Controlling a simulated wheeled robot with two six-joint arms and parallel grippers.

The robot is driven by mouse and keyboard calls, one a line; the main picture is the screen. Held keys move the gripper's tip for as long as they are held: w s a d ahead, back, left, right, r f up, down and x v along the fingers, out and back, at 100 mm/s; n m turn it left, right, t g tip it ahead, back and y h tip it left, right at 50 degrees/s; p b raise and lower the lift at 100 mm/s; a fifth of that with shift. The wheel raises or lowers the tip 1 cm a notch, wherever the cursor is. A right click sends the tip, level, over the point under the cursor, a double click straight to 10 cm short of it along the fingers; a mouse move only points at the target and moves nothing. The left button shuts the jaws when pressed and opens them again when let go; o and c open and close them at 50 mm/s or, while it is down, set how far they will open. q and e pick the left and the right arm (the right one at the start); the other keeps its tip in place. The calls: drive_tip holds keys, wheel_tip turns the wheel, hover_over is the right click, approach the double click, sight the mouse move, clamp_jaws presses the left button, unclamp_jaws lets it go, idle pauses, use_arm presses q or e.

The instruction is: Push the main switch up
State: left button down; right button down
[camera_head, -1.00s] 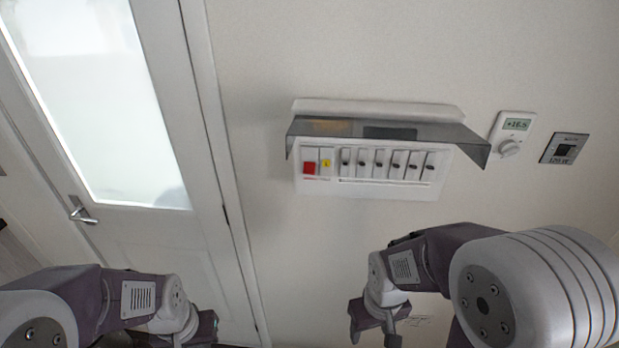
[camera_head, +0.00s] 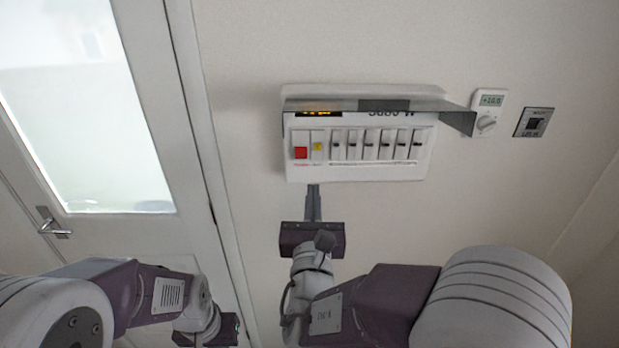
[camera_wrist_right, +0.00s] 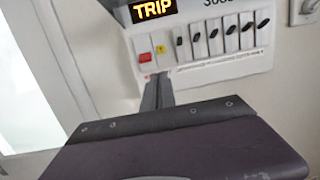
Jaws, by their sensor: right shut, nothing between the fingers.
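The breaker panel (camera_head: 360,172) is a white box on the wall with its smoky cover (camera_head: 375,104) raised. The main switch (camera_head: 300,152) is the red one at the far left of the row; it also shows in the right wrist view (camera_wrist_right: 145,57). An orange "TRIP" display (camera_wrist_right: 153,9) is lit above it. My right gripper (camera_head: 313,187) is shut and empty, its fingers pointing up just below the panel's lower edge, under the red and yellow switches. Whether the fingertips touch the panel cannot be told. My left gripper (camera_head: 228,330) is low at the left, its fingers unclear.
A yellow-marked switch (camera_head: 318,147) sits right beside the red one, with several black-toggled breakers (camera_head: 375,146) further right. A thermostat (camera_head: 488,112) and a small square plate (camera_head: 534,122) are on the wall at right. A door (camera_head: 120,235) stands at left.

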sight(301, 153)
drive_tip(key=shift+s+a+f+n+y, duration=0.15)
drive_tip(key=shift+s+a+y, duration=0.1)
drive_tip(key=shift+a, duration=0.25)
drive_tip(key=shift+s+a+f+n+y, duration=0.15)
drive_tip(key=shift+a+y, duration=0.1)
drive_tip(key=shift+a, duration=0.2)
drive_tip(key=w+p, duration=0.1)
drive_tip(key=w, duration=0.2)
drive_tip(key=w+r+p, duration=0.1)
drive_tip(key=w, duration=0.2)
drive_tip(key=w+p, duration=0.1)
drive_tip(key=w, duration=0.3)
drive_tip(key=shift+r, duration=0.3)
